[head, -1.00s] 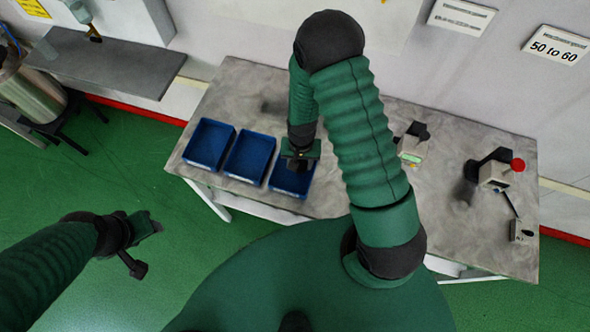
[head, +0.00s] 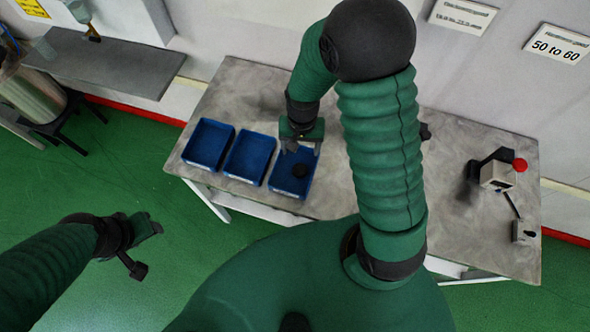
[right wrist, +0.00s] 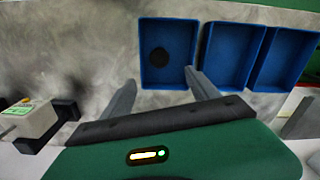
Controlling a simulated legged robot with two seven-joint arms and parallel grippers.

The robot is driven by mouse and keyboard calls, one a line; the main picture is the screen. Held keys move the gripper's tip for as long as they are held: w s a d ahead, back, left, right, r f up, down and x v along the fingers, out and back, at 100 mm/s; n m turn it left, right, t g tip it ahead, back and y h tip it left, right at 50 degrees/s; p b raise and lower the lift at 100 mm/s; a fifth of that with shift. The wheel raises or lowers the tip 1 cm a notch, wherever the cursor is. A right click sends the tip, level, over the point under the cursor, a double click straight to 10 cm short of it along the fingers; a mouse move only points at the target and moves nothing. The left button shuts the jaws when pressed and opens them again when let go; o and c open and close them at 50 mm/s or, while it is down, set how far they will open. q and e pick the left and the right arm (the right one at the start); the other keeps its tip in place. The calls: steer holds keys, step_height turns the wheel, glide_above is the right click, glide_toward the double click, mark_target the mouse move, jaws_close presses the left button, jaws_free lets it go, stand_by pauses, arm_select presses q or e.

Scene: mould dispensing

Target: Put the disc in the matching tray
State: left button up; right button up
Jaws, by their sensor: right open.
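The dark disc (head: 300,170) lies inside the rightmost of three blue trays (head: 309,183) in the head view. In the right wrist view the disc (right wrist: 159,57) rests on that tray's floor, apart from my fingers. The middle tray (head: 231,174) and the left tray (head: 190,163) look empty. My right gripper (head: 302,150) is open and empty above the far edge of the rightmost tray; its two fingers also show spread in the right wrist view (right wrist: 157,88). My left gripper (head: 150,228) hangs over the green floor at the left, away from the table; its jaws are too small to read.
The grey table (head: 246,92) has bare room behind the trays. A device with a red knob (head: 519,165) stands at its right. A small device with a green display (right wrist: 24,108) shows in the right wrist view. A wall sign (head: 559,45) reads "50 to 60".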

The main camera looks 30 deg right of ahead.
step_height(320, 180, up, 6)
steer(key=shift+r, duration=0.25)
steer(key=s+a+f+n+t+b, duration=0.2)
steer(key=s+a+f+n+b, duration=0.2)
steer(key=n+b, duration=0.3)
steer(key=shift+a+f+t, duration=0.2)
steer(key=shift+f+t, duration=0.1)
steer(key=shift+f, duration=0.05)
steer(key=shift+s, duration=0.15)
stand_by(1.3)
